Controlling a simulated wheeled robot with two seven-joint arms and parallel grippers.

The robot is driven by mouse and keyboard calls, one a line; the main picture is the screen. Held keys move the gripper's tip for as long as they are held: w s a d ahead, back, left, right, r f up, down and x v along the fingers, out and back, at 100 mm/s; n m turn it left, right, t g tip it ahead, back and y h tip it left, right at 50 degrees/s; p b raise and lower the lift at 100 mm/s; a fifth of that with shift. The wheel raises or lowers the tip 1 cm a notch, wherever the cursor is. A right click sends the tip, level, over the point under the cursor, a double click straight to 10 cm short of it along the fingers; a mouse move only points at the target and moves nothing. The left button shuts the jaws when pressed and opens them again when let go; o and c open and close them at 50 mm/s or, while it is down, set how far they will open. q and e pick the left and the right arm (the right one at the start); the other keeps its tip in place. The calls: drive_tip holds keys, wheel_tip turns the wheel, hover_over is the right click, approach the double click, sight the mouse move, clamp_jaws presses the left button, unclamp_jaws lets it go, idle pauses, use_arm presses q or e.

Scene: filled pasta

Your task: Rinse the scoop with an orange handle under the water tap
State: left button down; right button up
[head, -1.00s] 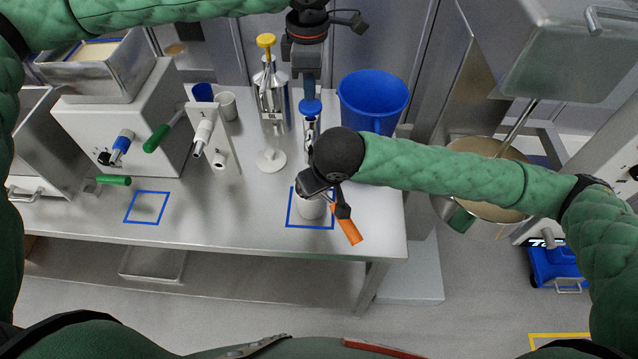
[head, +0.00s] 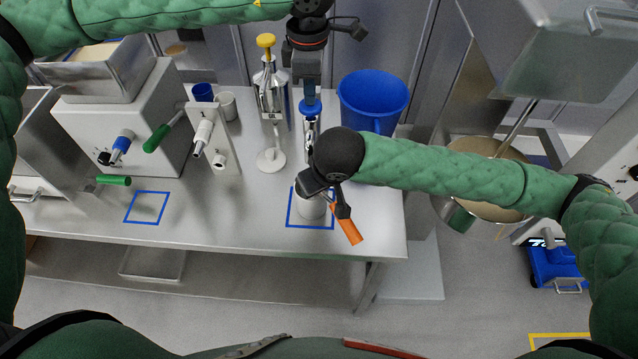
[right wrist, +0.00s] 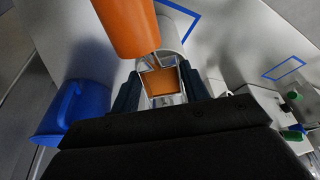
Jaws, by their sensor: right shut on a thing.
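The scoop with an orange handle (head: 347,224) is in my right gripper (head: 325,196). In the right wrist view its orange handle (right wrist: 125,28) is at the top, and its metal scoop part, with an orange-brown inside, lies between the fingers. The water tap (head: 310,128) stands upright at the back of the table with a blue top. My left gripper (head: 311,88) points down just at that blue top; whether it touches and how far its fingers are open is unclear. My right arm hides the tap's lower end. No water is clearly visible.
A pale cylinder (head: 311,208) stands in a blue-taped square under my right gripper. A blue jug (head: 373,100) is right of the tap. A steel dispenser with a yellow top (head: 270,88) is left of it. Table space around the left taped square (head: 147,207) is clear.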

use_arm(q)
drive_tip(key=shift+f, duration=0.9)
idle(1.6)
drive_tip(key=shift+r, duration=3.55)
